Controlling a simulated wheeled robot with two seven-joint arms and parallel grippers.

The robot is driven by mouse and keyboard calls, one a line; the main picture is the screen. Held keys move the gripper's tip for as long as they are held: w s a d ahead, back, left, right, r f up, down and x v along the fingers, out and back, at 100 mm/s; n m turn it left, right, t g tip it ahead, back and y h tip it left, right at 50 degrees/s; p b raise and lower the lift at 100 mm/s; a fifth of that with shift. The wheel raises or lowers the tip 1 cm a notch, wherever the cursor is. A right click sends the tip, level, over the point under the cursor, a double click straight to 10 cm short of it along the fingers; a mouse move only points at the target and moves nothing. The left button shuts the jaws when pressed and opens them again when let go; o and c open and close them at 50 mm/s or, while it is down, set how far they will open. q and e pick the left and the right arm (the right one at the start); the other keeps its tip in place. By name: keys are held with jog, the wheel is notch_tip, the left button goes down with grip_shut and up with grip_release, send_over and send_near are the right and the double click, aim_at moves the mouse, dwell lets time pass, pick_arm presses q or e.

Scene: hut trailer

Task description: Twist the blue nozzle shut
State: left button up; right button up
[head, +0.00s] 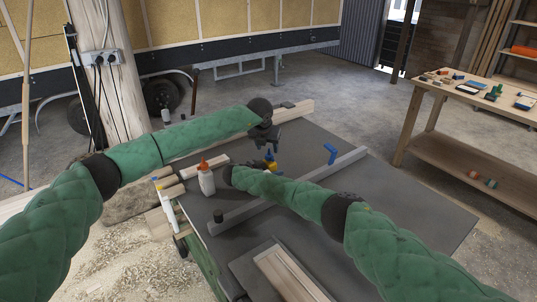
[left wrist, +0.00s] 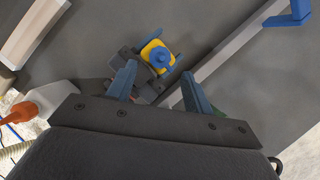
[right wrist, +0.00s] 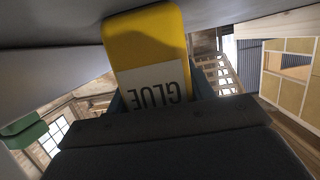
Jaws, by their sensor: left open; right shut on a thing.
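A yellow glue bottle (right wrist: 150,45) with a white "GLUE" label stands on the grey table, and my right gripper (right wrist: 160,95) is shut on its body. Whether the nozzle is twisted open or shut cannot be told.
A white bottle with an orange tip (head: 206,178) stands left of my right gripper. A long grey bar (head: 290,188) crosses the table (head: 420,205), with a blue clamp part (head: 331,152) at its far end. Wood pieces lie at the left and front. The table's right side is clear.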

aim_at(269, 154)
pick_arm(q)
jog(key=shift+x, duration=2.6)
jog(key=shift+c, duration=0.2)
jog(key=c, duration=0.9)
